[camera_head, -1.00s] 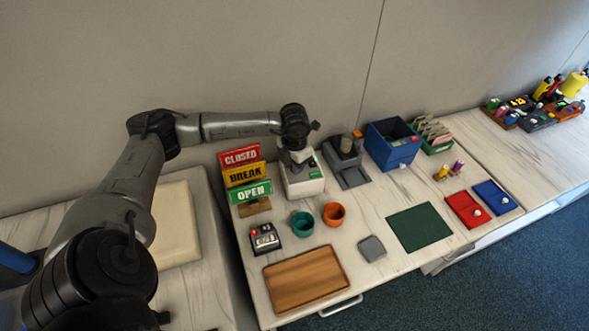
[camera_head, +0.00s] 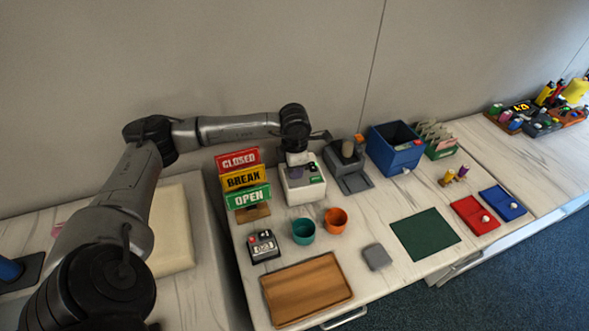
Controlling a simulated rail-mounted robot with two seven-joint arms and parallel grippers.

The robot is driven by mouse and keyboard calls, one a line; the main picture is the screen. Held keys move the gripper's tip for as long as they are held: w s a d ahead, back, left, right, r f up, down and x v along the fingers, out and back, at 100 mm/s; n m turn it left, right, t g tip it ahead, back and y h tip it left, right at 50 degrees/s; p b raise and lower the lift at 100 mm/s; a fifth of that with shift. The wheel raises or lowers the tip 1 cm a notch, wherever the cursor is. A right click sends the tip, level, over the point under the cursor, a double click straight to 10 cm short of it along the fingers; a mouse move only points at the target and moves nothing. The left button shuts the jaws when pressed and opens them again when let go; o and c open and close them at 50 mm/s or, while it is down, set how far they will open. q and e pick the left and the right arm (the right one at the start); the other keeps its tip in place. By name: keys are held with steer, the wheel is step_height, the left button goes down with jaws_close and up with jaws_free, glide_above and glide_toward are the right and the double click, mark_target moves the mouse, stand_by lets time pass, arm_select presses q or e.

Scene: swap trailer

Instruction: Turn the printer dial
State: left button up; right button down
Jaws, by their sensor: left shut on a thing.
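The printer (camera_head: 302,190) is a white box with a dark green label on its front, standing at the back of the counter just right of the sign stack. My left gripper (camera_head: 298,165) reaches down onto its top from above. The gripper is shut on the printer dial, which is mostly hidden under the hand; a small purple-grey part (camera_head: 297,173) shows there. My right gripper is not in view.
CLOSED, BREAK and OPEN signs (camera_head: 243,178) stand close left of the printer. A grey machine (camera_head: 352,180) and a blue bin (camera_head: 409,157) stand to its right. Teal (camera_head: 303,232) and orange (camera_head: 336,221) cups and a wooden tray (camera_head: 305,291) lie in front.

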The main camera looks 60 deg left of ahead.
arm_select(q)
steer(key=o, duration=0.9)
steer(key=shift+o, duration=0.2)
step_height(320, 180, up, 14)
steer(key=b, duration=0.1)
steer(key=shift+w+f, duration=0.1)
steer(key=shift+f, duration=0.05)
stand_by(0.7)
